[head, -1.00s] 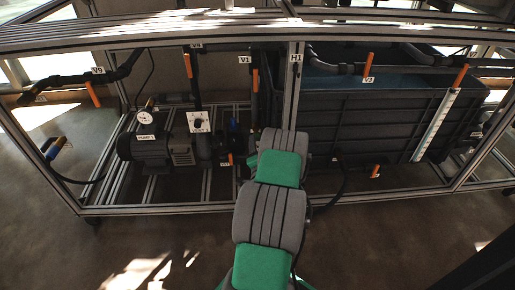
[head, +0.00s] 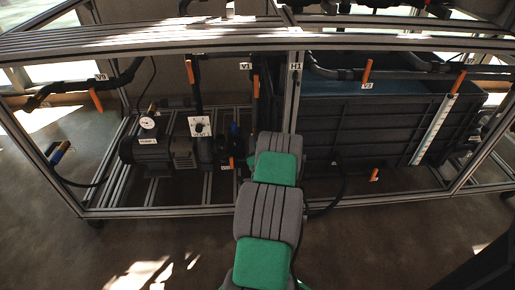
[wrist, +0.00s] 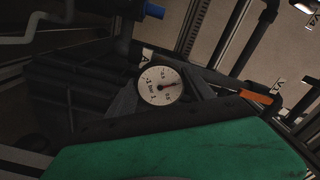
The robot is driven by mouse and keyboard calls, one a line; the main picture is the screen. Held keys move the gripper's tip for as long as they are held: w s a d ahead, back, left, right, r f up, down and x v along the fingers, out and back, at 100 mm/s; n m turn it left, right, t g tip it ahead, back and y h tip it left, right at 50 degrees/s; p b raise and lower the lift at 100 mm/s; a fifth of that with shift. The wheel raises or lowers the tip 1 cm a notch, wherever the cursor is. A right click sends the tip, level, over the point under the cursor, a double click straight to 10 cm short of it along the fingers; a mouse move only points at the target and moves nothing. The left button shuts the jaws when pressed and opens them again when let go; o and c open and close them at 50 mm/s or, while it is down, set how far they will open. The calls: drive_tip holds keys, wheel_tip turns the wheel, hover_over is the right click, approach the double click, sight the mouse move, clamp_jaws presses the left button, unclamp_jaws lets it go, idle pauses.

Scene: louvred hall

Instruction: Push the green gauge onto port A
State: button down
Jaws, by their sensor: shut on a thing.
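The gauge (wrist: 160,85) shows a round white dial with black marks and a red pointer in the wrist view. Its dial faces the camera, and no green shows on the part in view. My gripper (wrist: 161,91) is shut on it, with a dark finger on each side of the dial. A white label reading A (wrist: 146,58) shows just behind the gauge; the port itself is hidden. I cannot tell whether the gauge touches it. In the head view my arm reaches toward the frame and hides my gripper.
A metal frame (head: 180,208) surrounds the equipment. A pump (head: 147,150) with its own dial (head: 147,122) stands at left, and a dark tank (head: 370,130) at right. Orange valve handles (head: 366,70) stick out; one orange handle (wrist: 256,97) is close right of my gripper.

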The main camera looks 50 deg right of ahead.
drive_tip(key=shift+d, duration=0.1)
drive_tip(key=shift+c, duration=1.5)
unclamp_jaws()
drive_tip(key=shift+f, duration=0.1)
drive_tip(key=b+v, duration=0.6)
drive_tip(key=v, duration=0.1)
drive_tip(key=shift+b, duration=0.4)
